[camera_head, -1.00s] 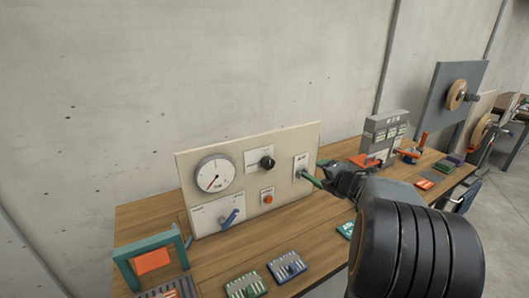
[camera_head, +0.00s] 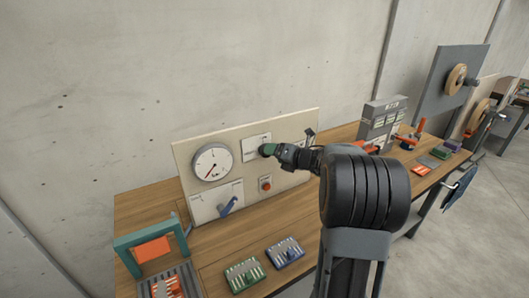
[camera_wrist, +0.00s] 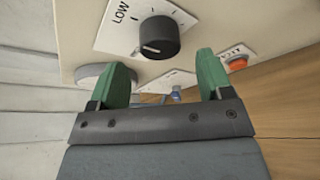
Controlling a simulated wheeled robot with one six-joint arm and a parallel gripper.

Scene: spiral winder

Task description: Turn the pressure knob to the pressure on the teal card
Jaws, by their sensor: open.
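The black pressure knob (camera_wrist: 158,37) sits on a white plate marked LOW on the beige panel; its pointer line is visible in the wrist view. In the head view the gripper mostly covers the knob. My gripper (camera_wrist: 162,60) is open, its two green fingers reaching toward the panel just short of the knob, with the knob above and between the tips. In the head view my gripper (camera_head: 268,150) is at the plate. The round white gauge (camera_head: 212,163) has a red needle pointing to the lower left. I cannot make out a teal card.
The panel also carries an orange button (camera_head: 265,184), a blue lever (camera_head: 229,205) and a dark switch handle (camera_head: 310,133). A teal frame with an orange piece (camera_head: 152,252) stands at the left. Green and blue slotted blocks (camera_head: 285,250) lie in front. A grey unit (camera_head: 383,122) stands right.

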